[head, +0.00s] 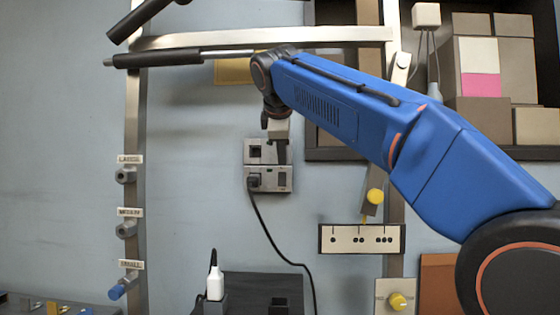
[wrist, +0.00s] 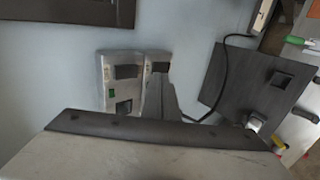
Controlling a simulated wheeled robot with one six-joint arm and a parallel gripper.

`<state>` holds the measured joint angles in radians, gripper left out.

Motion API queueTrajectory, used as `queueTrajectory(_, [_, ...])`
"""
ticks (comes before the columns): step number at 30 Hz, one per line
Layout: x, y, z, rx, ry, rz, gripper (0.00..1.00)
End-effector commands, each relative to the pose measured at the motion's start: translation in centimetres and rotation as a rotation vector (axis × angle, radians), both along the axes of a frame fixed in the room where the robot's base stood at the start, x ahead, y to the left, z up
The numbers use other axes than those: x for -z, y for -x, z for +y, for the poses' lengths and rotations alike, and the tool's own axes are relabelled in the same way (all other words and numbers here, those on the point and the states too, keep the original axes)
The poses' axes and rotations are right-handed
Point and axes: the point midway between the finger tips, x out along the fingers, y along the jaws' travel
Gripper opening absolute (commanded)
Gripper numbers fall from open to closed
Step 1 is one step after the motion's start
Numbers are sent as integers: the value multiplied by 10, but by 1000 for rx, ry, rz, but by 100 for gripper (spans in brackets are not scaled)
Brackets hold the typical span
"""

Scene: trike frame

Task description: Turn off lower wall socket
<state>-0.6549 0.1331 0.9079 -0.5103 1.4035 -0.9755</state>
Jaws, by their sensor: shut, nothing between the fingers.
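The lower wall socket (head: 272,187) is a grey metal box on the wall, with a black plug (head: 253,182) and cable on its left side. A dark patch shows on its right side. The upper socket (head: 254,151) sits directly above it. My gripper (head: 283,158) is shut and empty, with its fingers over the right part of the upper socket in the head view. In the wrist view, the fingers (wrist: 168,92) overlap the lower socket plate (wrist: 152,90), near a dark switch-like patch; contact cannot be told. The upper socket (wrist: 108,75) shows a green mark beside them.
A metal post with labelled knobs (head: 126,230) stands left. A yellow-knobbed lever (head: 375,196) and its marked plate (head: 345,240) are right. Bare wall lies left of the sockets.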

Motion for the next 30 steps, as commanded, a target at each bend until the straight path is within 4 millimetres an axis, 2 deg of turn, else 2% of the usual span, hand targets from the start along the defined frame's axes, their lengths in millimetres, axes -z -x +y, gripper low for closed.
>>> queueTrajectory(12, [-53,37,3,-1,0,-1,0])
queueTrajectory(15, [-61,42,3,0,0,0,0])
queueTrajectory(21, [-69,48,2,0,0,1,0])
queueTrajectory(30, [-70,49,2,0,1,1,0])
